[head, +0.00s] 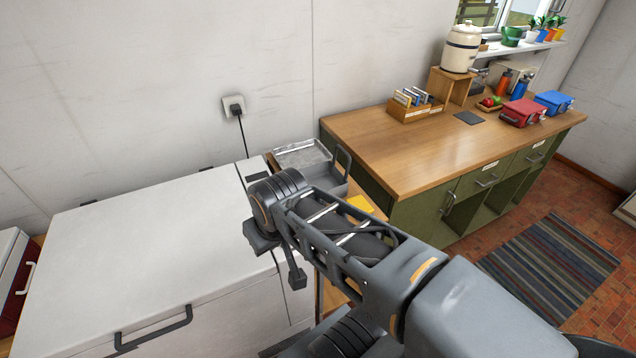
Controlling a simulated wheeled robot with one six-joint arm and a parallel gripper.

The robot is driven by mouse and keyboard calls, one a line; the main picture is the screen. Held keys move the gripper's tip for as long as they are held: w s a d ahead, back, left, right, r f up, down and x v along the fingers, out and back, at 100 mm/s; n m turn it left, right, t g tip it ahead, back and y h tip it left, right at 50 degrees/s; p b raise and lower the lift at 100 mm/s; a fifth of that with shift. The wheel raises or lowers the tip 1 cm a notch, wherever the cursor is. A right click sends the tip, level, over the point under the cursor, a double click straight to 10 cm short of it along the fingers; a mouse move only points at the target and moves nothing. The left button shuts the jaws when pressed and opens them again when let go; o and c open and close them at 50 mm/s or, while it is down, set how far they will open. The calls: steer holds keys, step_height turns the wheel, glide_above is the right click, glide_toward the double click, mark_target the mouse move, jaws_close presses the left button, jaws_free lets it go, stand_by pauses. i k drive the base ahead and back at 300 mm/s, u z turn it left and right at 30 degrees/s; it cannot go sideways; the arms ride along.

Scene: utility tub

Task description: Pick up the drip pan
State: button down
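A shallow silver metal pan (302,154), which looks like the drip pan, lies on a small wooden surface between the white chest and the green counter. A grey container with a raised handle (343,164) is close in front of it, partly hidden by my arm. My gripper (278,259) is over the right edge of the white chest, nearer to me than the pan and apart from it. Its two fingers are spread, with nothing visible between them.
The white chest (140,235) has a broad clear lid. The wooden counter (400,150) at right holds a card box (412,108), a crock (461,48) on a stand, and red (523,112) and blue boxes (553,102). A yellow item (361,203) lies beside my arm.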

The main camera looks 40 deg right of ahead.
mark_target(325, 176)
steer(key=u, duration=2.85)
steer(key=k, duration=0.95)
steer(key=z, duration=1.4)
